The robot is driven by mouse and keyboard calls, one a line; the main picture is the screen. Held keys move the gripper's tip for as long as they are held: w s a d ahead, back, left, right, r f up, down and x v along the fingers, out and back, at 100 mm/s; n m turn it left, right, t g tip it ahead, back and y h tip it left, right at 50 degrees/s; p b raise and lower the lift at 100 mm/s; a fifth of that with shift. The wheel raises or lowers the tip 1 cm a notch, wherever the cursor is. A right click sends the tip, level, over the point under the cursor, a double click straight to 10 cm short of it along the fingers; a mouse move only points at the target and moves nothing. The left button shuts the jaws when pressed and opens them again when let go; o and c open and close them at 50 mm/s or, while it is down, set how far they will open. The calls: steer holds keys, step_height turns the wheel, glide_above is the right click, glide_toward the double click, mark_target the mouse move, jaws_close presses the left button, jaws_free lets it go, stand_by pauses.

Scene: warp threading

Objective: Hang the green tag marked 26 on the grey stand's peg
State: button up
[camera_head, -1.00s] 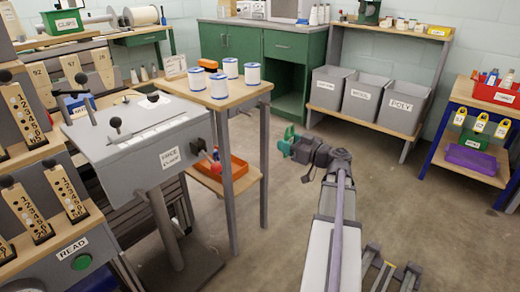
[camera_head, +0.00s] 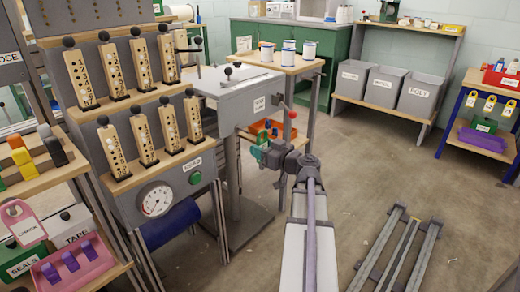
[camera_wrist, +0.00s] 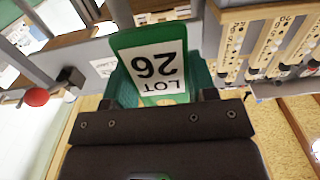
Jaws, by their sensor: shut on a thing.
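My gripper (camera_head: 268,154) is shut on the green tag (camera_head: 258,155) in the middle of the head view, out in front of the panel on the grey post. In the wrist view the green tag (camera_wrist: 122,41) carries a white label reading LOT 26, upside down in the picture. My gripper's jaws (camera_wrist: 165,98) show at its near end, and part of the tag is hidden by them. A grey stand with a slanted top (camera_head: 243,97) stands behind and left of my gripper in the head view. I cannot make out a peg for the tag on it.
Left is a grey rack (camera_head: 98,103) of numbered wooden plates with black knobs and a dial (camera_head: 155,200). A pink tag (camera_head: 22,222) hangs at the far left. A red-knobbed lever (camera_head: 292,114) sticks out near my gripper. The floor at right is open, with grey rails (camera_head: 392,250).

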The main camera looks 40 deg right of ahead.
steer(key=shift+w+d, duration=0.1)
steer(key=shift+d, duration=0.3)
steer(key=shift+w+f, duration=0.1)
steer(key=shift+w, duration=0.4)
steer(key=w+a+f+b, duration=0.1)
steer(key=w+b, duration=0.1)
steer(key=w, duration=0.6)
steer(key=shift+w+f, duration=0.35)
steer(key=shift+f, duration=0.05)
steer(key=o, duration=1)
